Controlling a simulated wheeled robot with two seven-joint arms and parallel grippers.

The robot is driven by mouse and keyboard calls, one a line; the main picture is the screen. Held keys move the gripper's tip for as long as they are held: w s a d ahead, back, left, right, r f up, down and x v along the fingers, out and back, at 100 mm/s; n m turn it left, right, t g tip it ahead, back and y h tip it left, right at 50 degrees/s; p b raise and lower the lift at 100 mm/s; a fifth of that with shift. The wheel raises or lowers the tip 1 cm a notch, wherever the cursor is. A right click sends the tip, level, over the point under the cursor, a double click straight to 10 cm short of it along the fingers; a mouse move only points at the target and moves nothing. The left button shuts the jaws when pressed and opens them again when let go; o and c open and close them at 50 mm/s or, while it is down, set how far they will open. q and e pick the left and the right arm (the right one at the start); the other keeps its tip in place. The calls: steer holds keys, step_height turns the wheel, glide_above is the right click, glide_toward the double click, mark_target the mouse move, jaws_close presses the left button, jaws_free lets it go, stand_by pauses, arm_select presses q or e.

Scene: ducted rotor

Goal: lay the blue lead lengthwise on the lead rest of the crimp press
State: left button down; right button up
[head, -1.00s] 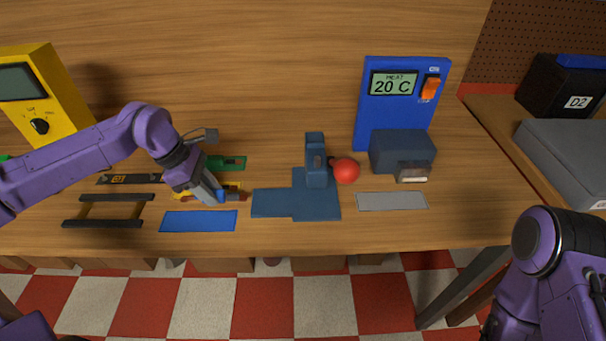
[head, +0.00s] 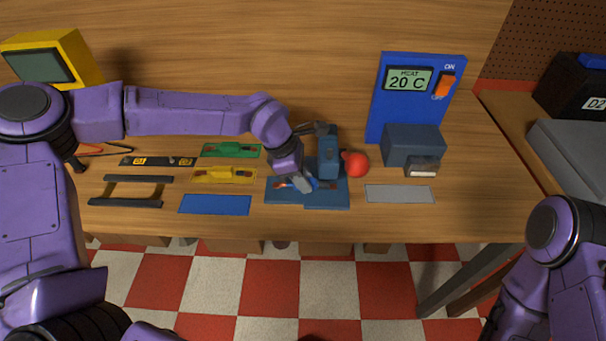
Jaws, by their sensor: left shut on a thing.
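The crimp press has a dark blue base (head: 325,200), an upright block (head: 328,148) and a red ball knob (head: 355,163). My left gripper (head: 306,184) is over the left part of the press base, left of the upright. It is shut on the blue lead (head: 315,183), which lies roughly left to right with a reddish end (head: 283,186) showing to the left. The fingers hide the lead's middle. I cannot tell whether the lead touches the lead rest or hangs just above it. My right gripper is out of view; only part of that arm shows.
The blue mat (head: 215,204) is bare. A yellow mat (head: 223,174) and a green mat (head: 230,150) each hold a lead. A black rack (head: 125,202) is at left. A blue heater (head: 414,95) stands behind right, with a bare grey plate (head: 399,194) in front.

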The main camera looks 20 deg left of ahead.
arm_select(q)
steer(key=shift+w+f, duration=0.1)
steer(key=shift+f, duration=0.1)
steer(key=shift+a, duration=0.15)
steer(key=shift+f, duration=0.15)
steer(key=c, duration=0.9)
jaws_free()
steer(key=b+v, duration=0.1)
steer(key=v, duration=1.1)
steer(key=shift+b, duration=0.3)
